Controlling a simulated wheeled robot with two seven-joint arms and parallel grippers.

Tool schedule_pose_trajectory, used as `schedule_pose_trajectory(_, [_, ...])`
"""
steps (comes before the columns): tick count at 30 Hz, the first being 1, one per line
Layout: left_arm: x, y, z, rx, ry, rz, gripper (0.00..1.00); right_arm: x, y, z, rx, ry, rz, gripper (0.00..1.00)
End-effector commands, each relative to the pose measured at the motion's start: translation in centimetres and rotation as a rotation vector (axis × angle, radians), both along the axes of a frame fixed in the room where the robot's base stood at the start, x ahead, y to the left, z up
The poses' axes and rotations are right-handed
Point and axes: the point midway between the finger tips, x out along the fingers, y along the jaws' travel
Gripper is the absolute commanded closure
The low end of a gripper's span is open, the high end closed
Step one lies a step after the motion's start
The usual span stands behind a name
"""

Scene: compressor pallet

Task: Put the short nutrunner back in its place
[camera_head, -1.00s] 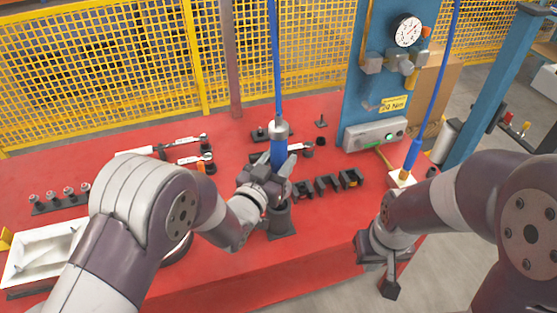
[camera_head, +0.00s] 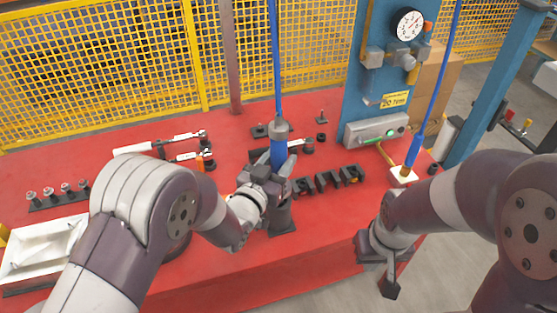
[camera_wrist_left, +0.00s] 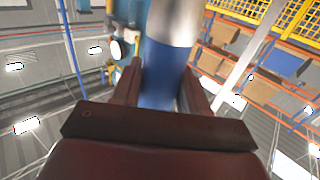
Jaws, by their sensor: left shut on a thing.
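The short nutrunner (camera_head: 278,147) is a blue upright tool with a grey top, hanging from a blue hose at the middle of the red table. My left gripper (camera_head: 276,176) is shut on its blue body. In the left wrist view the blue and silver body (camera_wrist_left: 165,70) stands between the two fingers (camera_wrist_left: 158,92). A dark cylindrical holder (camera_head: 281,217) on a square base stands directly below the tool. The tool's lower end is hidden by my gripper, so I cannot tell how far it sits in the holder. My right gripper (camera_head: 378,272) is empty, off the table's front edge.
Black slotted blocks (camera_head: 328,181) stand right of the holder. Wrenches (camera_head: 180,146), a row of sockets (camera_head: 60,194) and a white tray (camera_head: 42,246) lie left. A blue post with a gauge (camera_head: 410,25) and another blue-hosed tool (camera_head: 411,155) stand right.

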Motion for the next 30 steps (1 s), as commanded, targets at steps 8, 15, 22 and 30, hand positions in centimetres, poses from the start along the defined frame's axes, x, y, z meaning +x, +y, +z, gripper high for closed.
schedule_pose_trajectory(8, [0.1, 0.0, -0.3, -0.002, -0.007, 0.000, 1.00, 0.0, 0.0, -0.5, 0.000, 0.000, 0.000, 1.00])
schedule_pose_trajectory(15, [0.1, 0.0, -0.7, -0.002, -0.007, 0.000, 1.00, 0.0, 0.0, -0.9, 0.000, 0.000, 0.000, 1.00])
schedule_pose_trajectory(22, [0.1, 0.0, -1.1, -0.003, -0.008, 0.000, 1.00, 0.0, 0.0, -1.3, 0.000, 0.000, 0.000, 1.00])
schedule_pose_trajectory(30, [0.1, 0.0, -1.6, -0.003, -0.008, 0.000, 1.00, 0.0, 0.0, -1.7, 0.000, 0.000, 0.000, 1.00])
